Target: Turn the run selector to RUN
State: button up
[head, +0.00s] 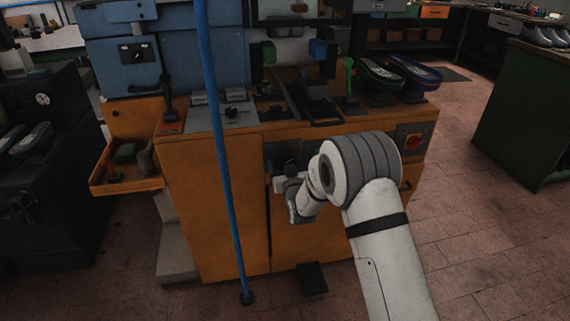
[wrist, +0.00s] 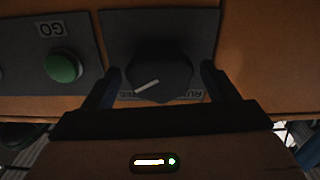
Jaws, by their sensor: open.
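The run selector (wrist: 160,72) is a dark, faceted knob on a grey plate in the wrist view. Its white pointer line slants toward the lower left. An upside-down label that looks like RUN (wrist: 192,94) lies at its lower right; a label at the lower left is mostly hidden. My gripper (wrist: 158,82) is open, with one finger on each side of the knob; I cannot tell whether they touch it. In the head view my gripper (head: 285,172) is at the orange cabinet's front, and the selector there is too small and covered to make out.
A green GO button (wrist: 62,68) sits left of the knob in the wrist view. In the head view, a red stop button (head: 412,142) is on the right of the orange cabinet (head: 208,200). A blue upright pole (head: 222,150) stands left of my arm.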

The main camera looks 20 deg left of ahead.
jog(key=shift+w+a, duration=0.15)
jog(key=shift+w, duration=0.15)
jog(key=shift+c, duration=0.3)
jog(key=c, duration=0.9)
